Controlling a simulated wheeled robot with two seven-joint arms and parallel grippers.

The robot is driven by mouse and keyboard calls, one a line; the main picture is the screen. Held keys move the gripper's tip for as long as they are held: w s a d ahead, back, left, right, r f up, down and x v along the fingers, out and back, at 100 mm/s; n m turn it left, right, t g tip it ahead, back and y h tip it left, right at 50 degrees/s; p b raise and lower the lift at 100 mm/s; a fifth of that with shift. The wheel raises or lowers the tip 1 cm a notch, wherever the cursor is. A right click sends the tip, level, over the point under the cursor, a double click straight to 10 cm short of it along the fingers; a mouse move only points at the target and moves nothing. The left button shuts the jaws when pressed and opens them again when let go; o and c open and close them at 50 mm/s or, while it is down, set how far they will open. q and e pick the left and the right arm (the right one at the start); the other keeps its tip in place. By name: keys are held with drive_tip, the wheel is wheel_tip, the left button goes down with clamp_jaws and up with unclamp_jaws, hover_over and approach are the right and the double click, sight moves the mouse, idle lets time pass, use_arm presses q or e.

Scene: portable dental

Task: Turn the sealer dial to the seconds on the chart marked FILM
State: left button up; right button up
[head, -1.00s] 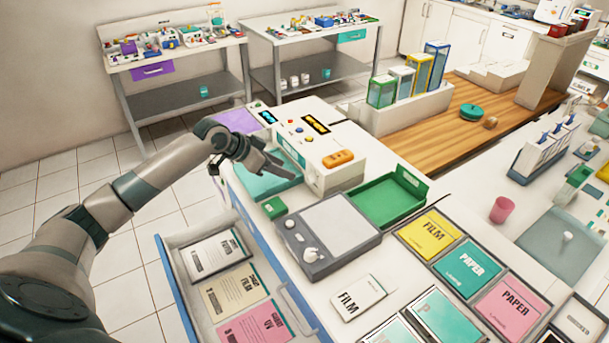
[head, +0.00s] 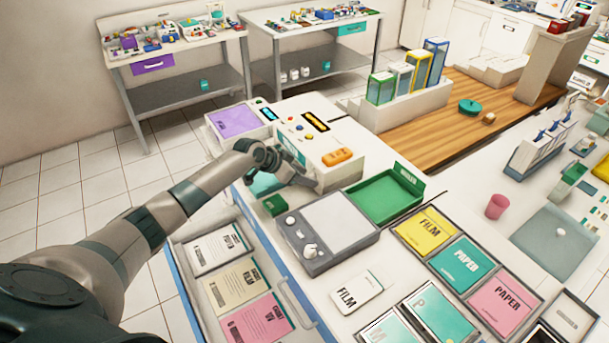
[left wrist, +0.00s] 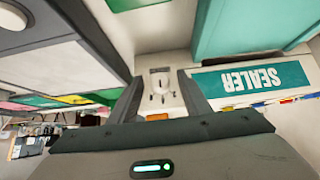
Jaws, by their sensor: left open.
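The sealer (head: 335,173) is a white box with an orange part on top, in the middle of the head view. In the left wrist view its teal SEALER label (left wrist: 252,79) appears upside down. A small white dial (left wrist: 160,84) with dark marks around it shows between my fingers there; my gripper hides it in the head view. My left gripper (head: 303,172) is open and empty, pointing at the sealer's front face. Contact with the dial cannot be told. A white FILM card (head: 360,292) lies on the counter; a yellow FILM packet (head: 425,230) lies right of it. Any seconds are unreadable.
A grey device with a pale plate (head: 328,225) and a green tray (head: 385,198) stand close to the sealer. A small green box (head: 275,205) is below my gripper. An open drawer (head: 245,275) holds labelled cards. A purple-topped unit (head: 235,120) stands behind.

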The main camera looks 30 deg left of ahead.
use_arm(q)
drive_tip(key=shift+c, duration=0.4)
drive_tip(key=c, duration=1)
drive_tip(key=shift+o, duration=0.2)
use_arm(e)
drive_tip(key=shift+f, duration=0.15)
